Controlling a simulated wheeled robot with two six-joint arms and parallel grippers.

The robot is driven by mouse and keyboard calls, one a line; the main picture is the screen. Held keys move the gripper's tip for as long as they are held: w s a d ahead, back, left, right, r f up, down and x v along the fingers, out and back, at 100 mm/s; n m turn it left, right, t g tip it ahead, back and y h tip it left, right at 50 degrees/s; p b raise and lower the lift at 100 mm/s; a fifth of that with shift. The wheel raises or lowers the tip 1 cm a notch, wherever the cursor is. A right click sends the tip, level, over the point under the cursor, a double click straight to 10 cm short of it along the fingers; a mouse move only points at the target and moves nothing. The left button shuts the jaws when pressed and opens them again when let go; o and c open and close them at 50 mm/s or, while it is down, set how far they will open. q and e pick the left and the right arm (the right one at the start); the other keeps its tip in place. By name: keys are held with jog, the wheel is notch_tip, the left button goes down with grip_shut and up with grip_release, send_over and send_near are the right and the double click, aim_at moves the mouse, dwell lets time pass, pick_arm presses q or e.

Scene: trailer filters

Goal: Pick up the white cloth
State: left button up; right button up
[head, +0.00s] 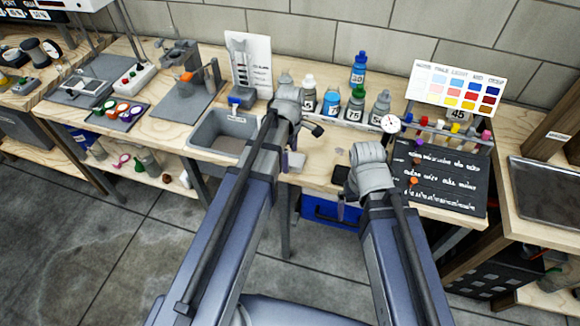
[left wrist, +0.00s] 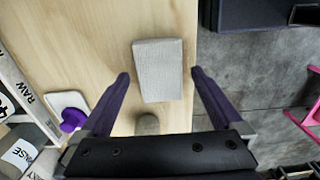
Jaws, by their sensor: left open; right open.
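The white cloth (left wrist: 158,70) shows in the left wrist view as a pale grey-white folded block lying flat on the wooden bench, close to its edge. In the head view it looks like the small pale patch (head: 297,160) just below my left gripper (head: 302,130). My left gripper (left wrist: 160,76) is open, with one purple finger on each side of the cloth; whether they are at its height I cannot tell. My right gripper (head: 347,192) is open and empty over the bench's front edge, right of the cloth; its fingers are mostly hidden.
A grey sink tray (head: 206,133) stands left of my left gripper. Several bottles (head: 331,101) stand in a row behind. A black lettered board (head: 443,178) lies right of my right gripper. A small grey rounded object (left wrist: 148,124) is close to the cloth. A blue crate (head: 325,213) is below.

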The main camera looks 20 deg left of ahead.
aim_at(290, 159)
pick_arm(q)
jog(key=shift+f, duration=0.35)
jog(key=shift+r, duration=0.1)
jog(key=shift+c, duration=0.4)
jog(key=c, duration=1.2)
jog(key=shift+r, duration=0.1)
jog(key=shift+c, duration=0.2)
notch_tip(290, 159, up, 10)
jog(key=p, duration=1)
